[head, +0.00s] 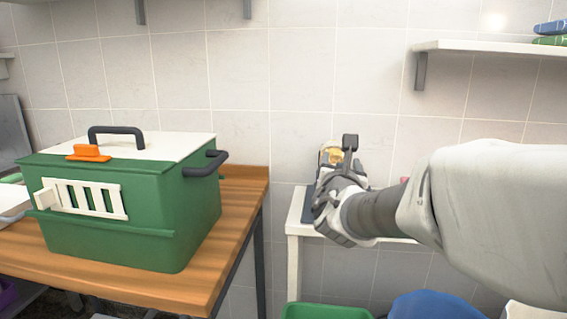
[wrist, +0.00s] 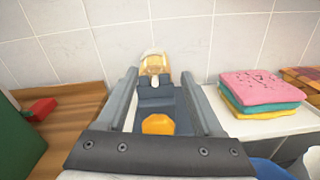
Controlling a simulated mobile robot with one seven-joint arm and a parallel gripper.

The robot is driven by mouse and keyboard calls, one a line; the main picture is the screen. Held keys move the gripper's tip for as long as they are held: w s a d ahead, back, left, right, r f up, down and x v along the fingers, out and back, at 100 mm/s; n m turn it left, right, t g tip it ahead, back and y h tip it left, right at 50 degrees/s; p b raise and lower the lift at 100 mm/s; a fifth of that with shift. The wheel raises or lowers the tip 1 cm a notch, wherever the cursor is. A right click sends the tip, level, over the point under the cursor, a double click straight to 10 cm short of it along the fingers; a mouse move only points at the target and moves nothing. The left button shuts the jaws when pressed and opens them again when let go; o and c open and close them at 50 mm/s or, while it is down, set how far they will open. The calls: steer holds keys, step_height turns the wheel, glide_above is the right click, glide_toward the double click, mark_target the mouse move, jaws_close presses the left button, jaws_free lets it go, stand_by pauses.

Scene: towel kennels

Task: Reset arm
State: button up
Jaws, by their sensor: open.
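My gripper (wrist: 159,75) is open in the wrist view, its two grey fingers spread apart and pointing toward the tiled wall. Between and beyond the fingers is a dark blue item (wrist: 157,103) with a rounded orange part (wrist: 158,124). A yellowish item with a whitish front (wrist: 155,64) shows just past the fingertips. I cannot tell what these are or whether the fingers touch them. In the head view my gripper (head: 338,165) is above the white shelf, right of the wooden table, and partly hides the yellowish item (head: 331,153).
A green kennel (head: 150,215) with a white top and orange latch stands on the wooden table (head: 245,192). Folded pink, yellow and teal towels (wrist: 260,92) lie on the white shelf (wrist: 285,122). A green container (head: 325,311) and a blue one (head: 430,306) are below. A wall shelf (head: 490,47) is upper right.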

steer(key=s+d+f+m+g+h, duration=0.35)
steer(key=s+d+m, duration=0.25)
steer(key=s+m, duration=0.35)
steer(key=s+d+f+m+g+h, duration=0.2)
steer(key=s+d+m+g, duration=0.35)
steer(key=s+m, duration=0.35)
steer(key=s+a+f+m+g+y, duration=0.3)
steer(key=s+a+f+m+y, duration=0.6)
steer(key=s+a+m, duration=0.25)
step_height(320, 180, up, 27)
steer(key=m+p, duration=0.1)
steer(key=p, duration=2.5)
steer(key=shift+s+a, duration=0.35)
steer(key=shift+a, duration=0.05)
